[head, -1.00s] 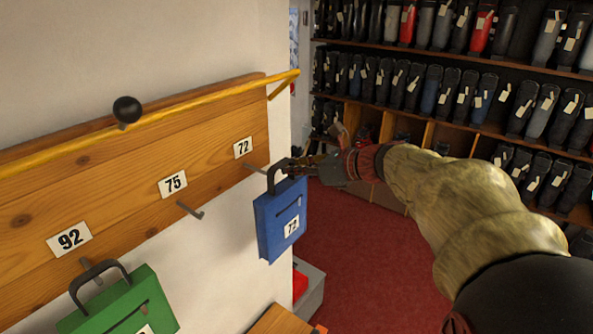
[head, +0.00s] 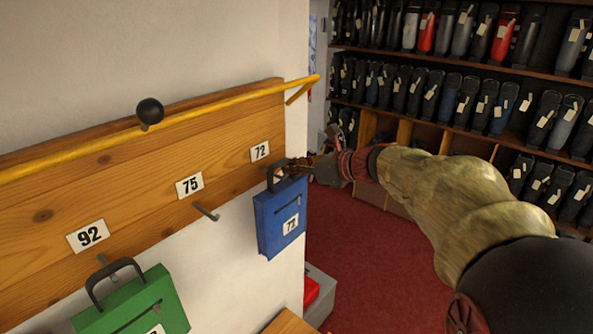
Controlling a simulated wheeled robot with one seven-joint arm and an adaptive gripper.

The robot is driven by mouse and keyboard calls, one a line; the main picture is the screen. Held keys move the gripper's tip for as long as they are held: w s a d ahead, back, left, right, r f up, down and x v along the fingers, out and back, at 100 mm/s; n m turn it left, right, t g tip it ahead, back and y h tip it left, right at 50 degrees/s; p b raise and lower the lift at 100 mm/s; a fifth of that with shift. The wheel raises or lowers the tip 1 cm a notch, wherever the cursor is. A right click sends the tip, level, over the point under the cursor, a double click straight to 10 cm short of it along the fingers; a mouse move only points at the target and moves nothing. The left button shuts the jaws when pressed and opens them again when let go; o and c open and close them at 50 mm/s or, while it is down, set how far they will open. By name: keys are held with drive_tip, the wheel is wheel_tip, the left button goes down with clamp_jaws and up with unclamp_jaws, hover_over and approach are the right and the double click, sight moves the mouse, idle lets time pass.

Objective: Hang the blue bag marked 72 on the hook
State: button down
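The blue bag (head: 281,222) hangs upright at the right end of the wooden board, just below the white label 72 (head: 260,151). Its own white tag is small and looks more like 73 than 72. My gripper (head: 291,166) is at the top right of the bag's dark handle (head: 271,178) and appears shut on it. The hook under label 72 is hidden behind the handle, so I cannot tell whether the handle is over it.
A bare hook (head: 206,212) sits below label 75 (head: 189,186). A green bag (head: 137,306) hangs below label 92 (head: 88,236). Boot shelves (head: 440,65) stand behind; red floor (head: 370,260) is open.

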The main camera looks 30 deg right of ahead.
drive_tip(key=shift+w+a+f, duration=0.15)
drive_tip(key=shift+w+a, duration=0.1)
drive_tip(key=shift+w, duration=0.35)
drive_tip(key=shift+f+b, duration=0.95)
drive_tip(key=shift+f, duration=0.15)
